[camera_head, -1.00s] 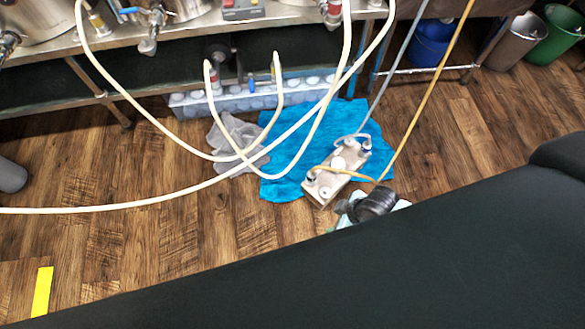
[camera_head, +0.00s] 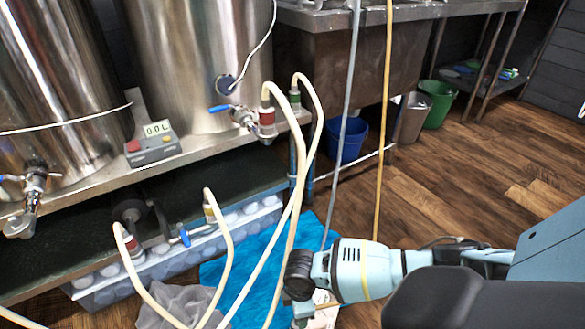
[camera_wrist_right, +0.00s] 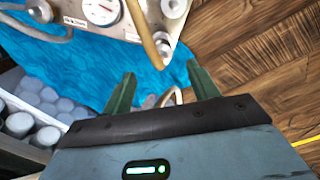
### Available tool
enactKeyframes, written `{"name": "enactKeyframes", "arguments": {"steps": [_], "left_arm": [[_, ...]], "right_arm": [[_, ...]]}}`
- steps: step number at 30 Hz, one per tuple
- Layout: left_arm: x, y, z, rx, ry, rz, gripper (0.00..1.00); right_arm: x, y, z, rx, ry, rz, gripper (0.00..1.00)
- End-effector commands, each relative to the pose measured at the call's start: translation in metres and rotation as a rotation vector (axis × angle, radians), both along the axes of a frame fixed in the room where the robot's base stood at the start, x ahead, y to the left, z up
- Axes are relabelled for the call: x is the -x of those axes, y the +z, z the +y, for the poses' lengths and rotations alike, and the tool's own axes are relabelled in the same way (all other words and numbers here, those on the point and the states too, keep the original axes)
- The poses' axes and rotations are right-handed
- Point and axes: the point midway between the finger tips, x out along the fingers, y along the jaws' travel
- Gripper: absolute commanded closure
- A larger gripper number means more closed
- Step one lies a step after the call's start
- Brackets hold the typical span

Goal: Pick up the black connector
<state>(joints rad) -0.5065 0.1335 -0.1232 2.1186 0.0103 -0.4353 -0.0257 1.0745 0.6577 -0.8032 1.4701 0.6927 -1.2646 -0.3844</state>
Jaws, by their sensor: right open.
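A small black fitting (camera_head: 226,84) sits on the kettle wall at the end of a thin white cable. I cannot tell whether it is the black connector; no other black connector is clear. My right gripper (camera_wrist_right: 162,84) is open, its two green fingers apart above the blue cloth (camera_wrist_right: 70,65). A pale curved piece shows between the fingers, with no visible grip on it. In the head view my right arm comes in from the right and reaches down to the cloth (camera_head: 255,262), hiding part of the floor. My left gripper is not in view.
A metal plate unit with a gauge (camera_wrist_right: 130,18) and a yellow hose (camera_wrist_right: 144,35) lies ahead of the gripper. Cream hoses (camera_head: 282,215) hang around the arm. A clear tub (camera_head: 100,285) stands under the bench. Wooden floor (camera_head: 470,165) is free at right.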

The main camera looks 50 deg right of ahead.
Motion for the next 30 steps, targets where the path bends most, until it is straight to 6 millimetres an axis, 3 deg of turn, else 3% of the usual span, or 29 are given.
{"name": "enactKeyframes", "arguments": {"steps": [8,17,30], "left_arm": [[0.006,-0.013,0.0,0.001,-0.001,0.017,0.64],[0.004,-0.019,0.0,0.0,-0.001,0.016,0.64],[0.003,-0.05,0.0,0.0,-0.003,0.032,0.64]], "right_arm": [[0.0,-0.026,0.001,-0.001,-0.001,0.002,0.41],[0.0,-0.033,0.002,-0.001,-0.001,0.0,0.41],[-0.002,-0.078,0.006,-0.002,-0.001,-0.001,0.41]]}}
